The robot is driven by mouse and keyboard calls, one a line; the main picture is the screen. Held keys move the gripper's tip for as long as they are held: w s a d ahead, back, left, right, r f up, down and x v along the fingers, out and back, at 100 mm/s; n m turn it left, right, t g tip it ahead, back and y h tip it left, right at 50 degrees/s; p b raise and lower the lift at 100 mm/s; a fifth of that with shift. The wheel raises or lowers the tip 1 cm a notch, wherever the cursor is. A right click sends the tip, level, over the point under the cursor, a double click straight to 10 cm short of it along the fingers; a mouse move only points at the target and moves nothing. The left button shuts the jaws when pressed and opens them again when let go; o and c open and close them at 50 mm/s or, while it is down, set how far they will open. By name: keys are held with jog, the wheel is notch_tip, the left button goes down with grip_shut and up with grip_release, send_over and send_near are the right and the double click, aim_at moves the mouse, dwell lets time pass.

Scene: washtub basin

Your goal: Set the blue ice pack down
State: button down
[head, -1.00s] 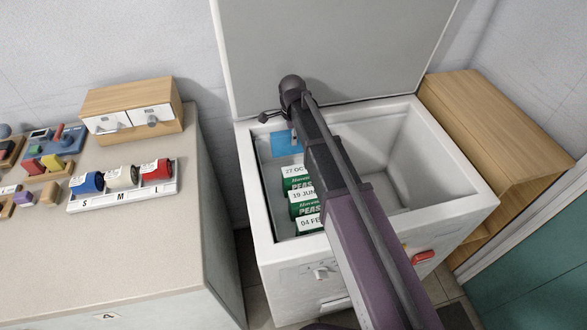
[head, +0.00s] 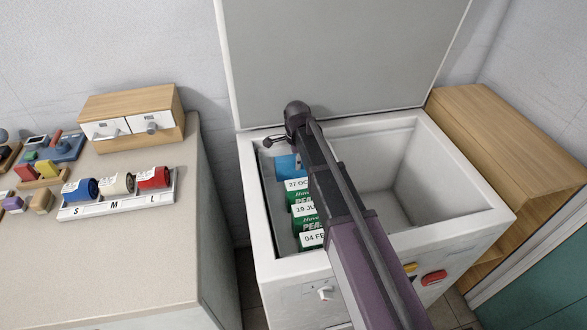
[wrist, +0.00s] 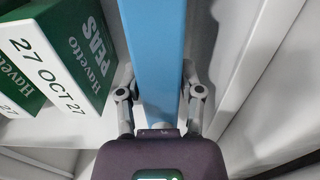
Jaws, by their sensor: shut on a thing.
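The blue ice pack (head: 287,167) is a flat, plain blue slab inside the white chest freezer (head: 262,245), near its back left corner. It stands behind the row of green pea boxes. In the wrist view the ice pack (wrist: 157,45) runs up the middle of the picture. My gripper (wrist: 160,92) is shut on it, one finger on each side. In the head view my arm hides the fingers and part of the pack. A pea box marked 27 OCT 27 (wrist: 60,50) is close to its left in the wrist view. I cannot tell whether its underside touches the floor.
The freezer lid (head: 345,60) stands open behind. The freezer's right part looks empty. Several dated pea boxes (head: 305,222) line its left side. A wooden shelf unit (head: 505,150) stands at right. A counter (head: 130,250) at left carries a spool tray (head: 120,205) and a drawer box (head: 130,112).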

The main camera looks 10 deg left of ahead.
jog(key=shift+f, duration=0.15)
jog(key=shift+f+b, duration=1.75)
jog(key=shift+b, duration=0.15)
jog(key=shift+f, duration=0.2)
jog(key=shift+c, duration=1.3)
grip_release()
jog(key=shift+r, duration=0.1)
jog(key=shift+r, duration=0.1)
notch_tip(320, 180, up, 12)
jog(key=p, duration=1.2)
